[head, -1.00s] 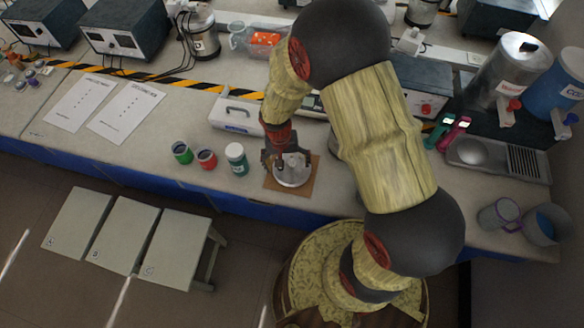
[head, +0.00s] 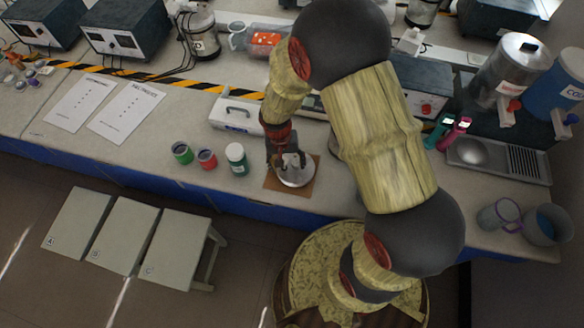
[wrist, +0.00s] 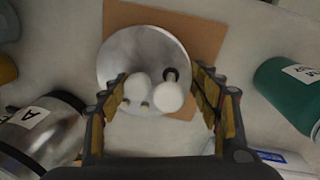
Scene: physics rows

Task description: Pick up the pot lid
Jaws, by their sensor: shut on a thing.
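The pot lid (head: 296,175) is a round, shiny metal disc lying on a brown square mat (head: 274,183) on the bench. In the wrist view the lid (wrist: 118,62) shows white rounded knob shapes (wrist: 168,98) near its lower edge; one may be a reflection. My gripper (head: 287,160) is low over the lid. In the wrist view my gripper (wrist: 160,92) has its fingers on either side of the knob shapes, shut on the lid. The exact finger contact is hard to see. I cannot tell any gap between lid and mat.
A teal-green jar (head: 236,158), a red jar (head: 207,159) and a green jar (head: 182,153) stand left of the mat. A white case (head: 236,115) with a handle is behind them. A metal drip tray (head: 497,160) is at right. The bench's front edge is close to the mat.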

